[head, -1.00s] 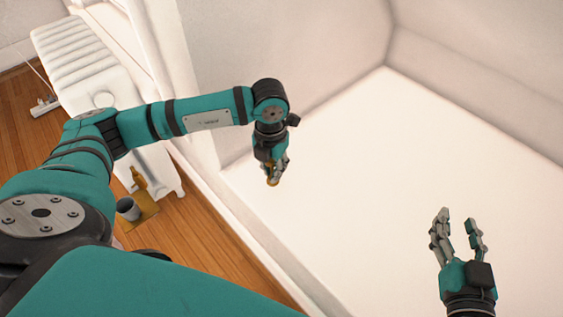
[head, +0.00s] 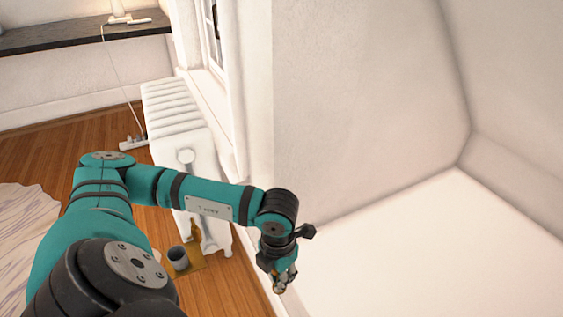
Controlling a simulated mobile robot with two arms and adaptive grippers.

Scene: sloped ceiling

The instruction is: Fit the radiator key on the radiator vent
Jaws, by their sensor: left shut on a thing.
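The white ribbed radiator (head: 172,103) stands against the wall left of the middle. A small round white fitting (head: 185,157) sticks out on its near end; I cannot tell whether it is the vent. My left gripper (head: 282,287) points down at the lower middle, to the right of the radiator and apart from it. It is shut on a small brass-coloured thing, which I take to be the radiator key; it is mostly hidden by the fingers. My right gripper is out of view.
A grey cup (head: 178,258) and an upright brass-coloured object (head: 195,230) stand on a tan mat (head: 197,270) by the radiator's foot. A power strip (head: 132,143) with a cord lies on the wood floor. A pale rug (head: 25,230) is at left. A wall rises right of the radiator.

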